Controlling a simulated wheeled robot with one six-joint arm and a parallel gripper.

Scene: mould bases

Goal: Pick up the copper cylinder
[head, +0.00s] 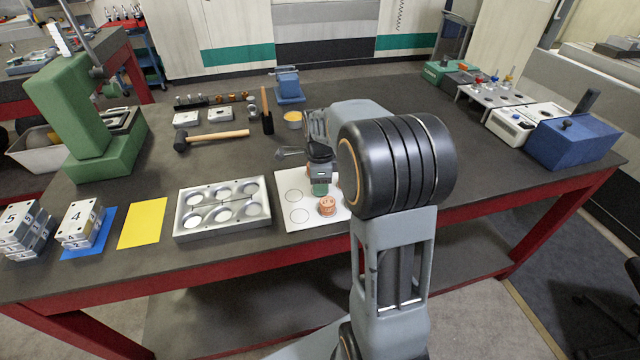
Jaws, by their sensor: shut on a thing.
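The copper cylinder (327,206) stands upright on a white sheet marked with circles (283,181), near the bench's front edge. My gripper (319,183) points down just behind and above it. A small green piece (319,189), about as wide as the copper cylinder, shows at the jaw tips, and my gripper appears shut on it. No finger shows around the copper cylinder. My own arm hides the right part of the sheet. Whether the green piece touches the sheet cannot be told.
A metal mould tray (183,235) with round cavities lies left of the sheet. A yellow sheet (142,226) and numbered blocks (80,220) are further left. A hammer (215,137) and a yellow-topped pot (293,117) lie behind. The bench right of my arm is clear up to a blue box (572,140).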

